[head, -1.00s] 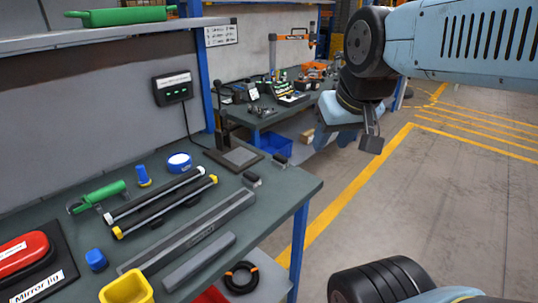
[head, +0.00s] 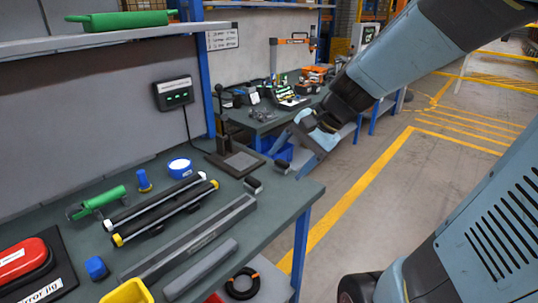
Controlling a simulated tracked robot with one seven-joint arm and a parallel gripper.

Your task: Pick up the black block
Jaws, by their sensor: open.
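Two small dark pieces lie near the bench's right edge. One dark block (head: 253,185) lies clear in the head view, and another dark block (head: 280,167) lies farther back, near the corner beside the press. I cannot tell which one is the black block. My gripper (head: 290,163) is light blue, open and angled down to the left, with its fingers close to the farther dark block in the picture. Its fingers appear empty. I cannot tell the exact gap in depth or whether they touch.

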